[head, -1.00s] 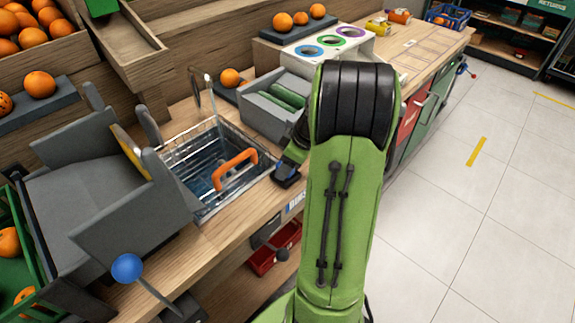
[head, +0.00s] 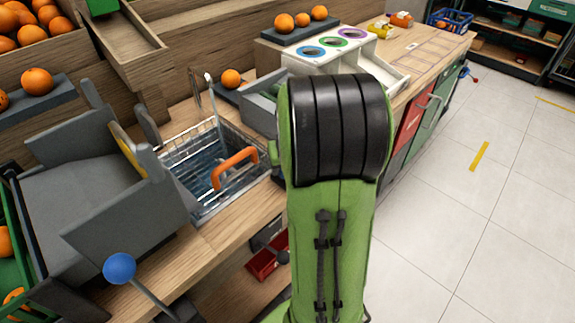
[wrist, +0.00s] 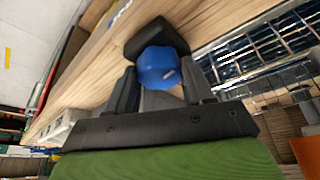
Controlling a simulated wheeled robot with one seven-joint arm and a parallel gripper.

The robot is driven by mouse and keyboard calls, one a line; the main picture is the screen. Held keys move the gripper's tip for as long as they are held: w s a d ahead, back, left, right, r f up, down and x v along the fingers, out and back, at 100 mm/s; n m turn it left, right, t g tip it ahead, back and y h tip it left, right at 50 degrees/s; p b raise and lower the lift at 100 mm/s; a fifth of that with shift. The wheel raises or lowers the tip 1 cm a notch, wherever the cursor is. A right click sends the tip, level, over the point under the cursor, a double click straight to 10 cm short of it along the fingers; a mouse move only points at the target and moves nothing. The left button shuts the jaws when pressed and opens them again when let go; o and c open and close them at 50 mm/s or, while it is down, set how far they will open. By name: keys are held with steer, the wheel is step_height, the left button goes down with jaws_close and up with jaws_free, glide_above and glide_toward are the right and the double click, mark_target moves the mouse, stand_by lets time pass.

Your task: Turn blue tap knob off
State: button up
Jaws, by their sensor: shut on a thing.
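The blue tap knob (wrist: 158,66) shows in the wrist view at the upper middle, with a dark block (wrist: 152,34) just beyond it. My gripper (wrist: 163,82) is shut on the knob, one dark finger on each side of it. A pale mark shows on the knob's face. In the head view my green arm hides both the gripper and the tap knob.
A blue ball-ended lever (head: 120,268) stands at the front left. Grey bins (head: 262,105) and a white unit with coloured rings (head: 335,66) are behind.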

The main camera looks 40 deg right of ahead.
steer(key=shift+m+g+h, duration=0.3)
steer(key=shift+m+h, duration=0.1)
steer(key=shift+m, duration=0.9)
steer(key=o, duration=1)
steer(key=shift+a+r, duration=0.1)
steer(key=p+v, duration=0.5)
steer(key=v, duration=1)
steer(key=shift+a+r, duration=0.15)
steer(key=shift+r, duration=0.1)
